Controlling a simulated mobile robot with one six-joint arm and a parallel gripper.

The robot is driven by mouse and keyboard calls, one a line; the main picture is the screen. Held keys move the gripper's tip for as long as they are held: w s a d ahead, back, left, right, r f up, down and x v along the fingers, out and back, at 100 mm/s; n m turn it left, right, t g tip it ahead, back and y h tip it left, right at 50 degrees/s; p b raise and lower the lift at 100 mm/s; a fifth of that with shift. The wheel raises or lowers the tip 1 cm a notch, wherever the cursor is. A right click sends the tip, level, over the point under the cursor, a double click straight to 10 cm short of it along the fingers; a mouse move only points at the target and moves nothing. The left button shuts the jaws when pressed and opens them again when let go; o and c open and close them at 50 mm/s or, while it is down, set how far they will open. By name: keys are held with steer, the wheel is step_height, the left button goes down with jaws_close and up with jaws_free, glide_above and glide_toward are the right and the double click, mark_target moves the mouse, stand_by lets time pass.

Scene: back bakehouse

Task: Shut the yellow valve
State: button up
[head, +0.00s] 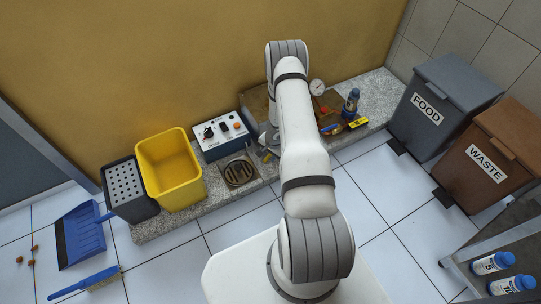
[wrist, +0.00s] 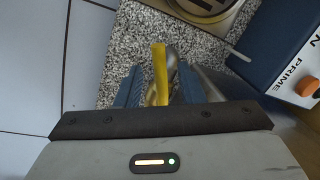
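The yellow valve's lever (wrist: 160,72) shows in the wrist view as a flat yellow bar beside a grey metal pipe. It stands between the two ribbed blue-grey fingers of my gripper (wrist: 163,92). The fingers are apart, with a narrow gap on the lever's left and the metal part on its right; I see no clear contact. The lever's lower end is hidden by my gripper body. In the head view my arm covers most of this area, and the gripper (head: 267,153) shows only partly beside the drain; the valve cannot be made out clearly there.
A control box (head: 222,135) and a round drain (head: 240,173) are close to my gripper on the speckled ledge (head: 158,226). A yellow bucket (head: 170,172) stands left. A pressure gauge (head: 317,86), a blue bottle (head: 351,102) and bins marked FOOD (head: 440,100) and WASTE (head: 495,150) are right.

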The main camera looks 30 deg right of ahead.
steer(key=shift+f, duration=0.2)
steer(key=shift+c, duration=0.2)
jaws_close()
